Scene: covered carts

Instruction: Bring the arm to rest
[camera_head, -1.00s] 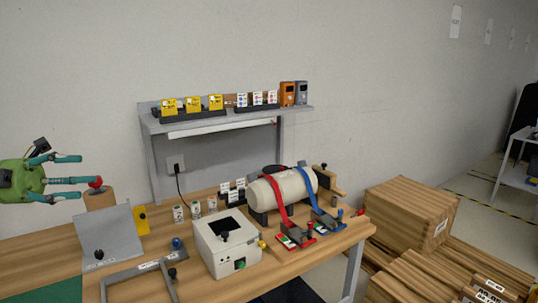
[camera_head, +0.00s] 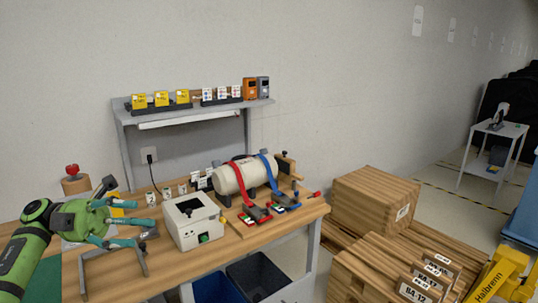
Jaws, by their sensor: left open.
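My left gripper (camera_head: 146,222) is green with teal fingers, and its green arm comes in from the lower left. Its fingers are spread and nothing shows between them. It is in front of the left part of the wooden workbench (camera_head: 262,226), over or near a grey angled frame (camera_head: 140,262); its exact height above the bench is hard to tell. The gripper and arm partly hide a grey panel and a yellow plate behind them. My right gripper is not in view.
A white box (camera_head: 195,232) stands right of the gripper. A cream cylinder (camera_head: 230,178) is strapped down in red and blue. A red knob (camera_head: 72,169) tops a wooden block behind the arm. A shelf (camera_head: 195,108) stands behind; wooden crates (camera_head: 372,205) are at right.

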